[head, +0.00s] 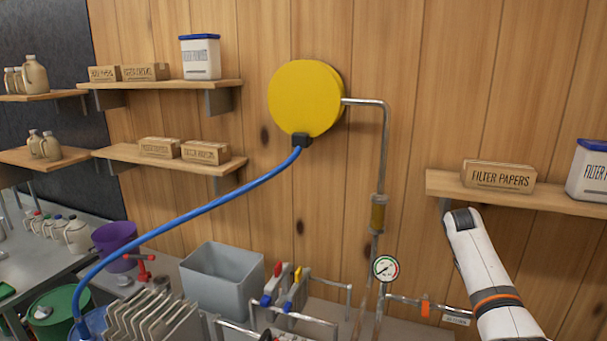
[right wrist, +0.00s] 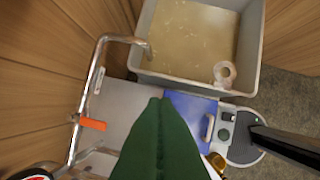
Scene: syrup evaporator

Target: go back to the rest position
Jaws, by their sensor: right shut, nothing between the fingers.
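My right gripper (right wrist: 158,104) shows in the right wrist view as two green fingers pressed together with nothing between them. It points over a grey work surface (right wrist: 120,85), between a metal pipe and a grey tub. In the head view a white link of my right arm, with an orange ring, rises at the lower right in front of the wooden wall. My right fingers do not show in the head view. My left arm and gripper are in neither view.
A shelf (head: 540,196) with a filter papers box (head: 498,177) is close to my right arm. Pipework with a gauge (head: 385,268) and an orange-handled valve (right wrist: 92,123) stands nearby. A grey tub (right wrist: 145,70) holds amber liquid. A blue hose (head: 190,214) crosses the left side.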

